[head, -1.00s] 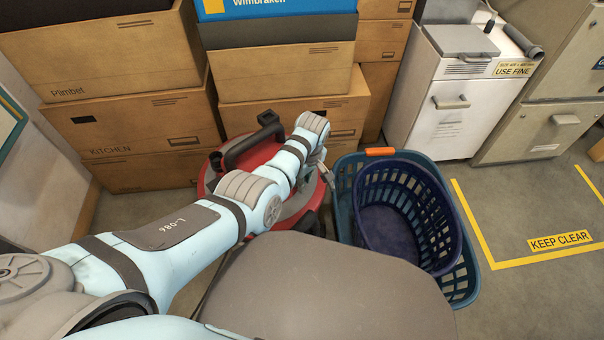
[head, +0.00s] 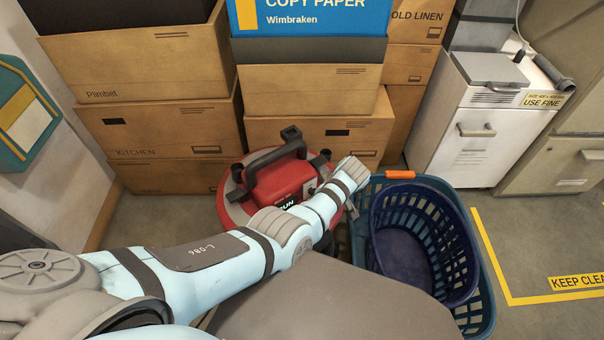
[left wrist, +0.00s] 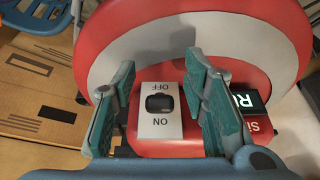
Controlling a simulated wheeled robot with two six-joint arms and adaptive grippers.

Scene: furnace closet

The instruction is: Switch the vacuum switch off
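The red vacuum (head: 285,180) stands on the floor in front of the boxes, with a dark handle on top. In the left wrist view its vacuum switch (left wrist: 160,103) is a dark rocker on a white plate, with OFF printed at the top and ON at the bottom. I cannot tell which way the rocker is tilted. My left gripper (left wrist: 160,68) is open and empty, its teal fingers on either side of the switch plate. In the head view my arm hides its fingers. A lit RUN sign (left wrist: 250,98) is on the vacuum body. My right gripper is out of view.
Stacked cardboard boxes (head: 160,125) stand behind the vacuum. Nested blue baskets (head: 483,300) stand close to the right of my left wrist. A white cabinet (head: 470,140) is at the back right. Yellow-marked floor (head: 545,240) at the right is clear.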

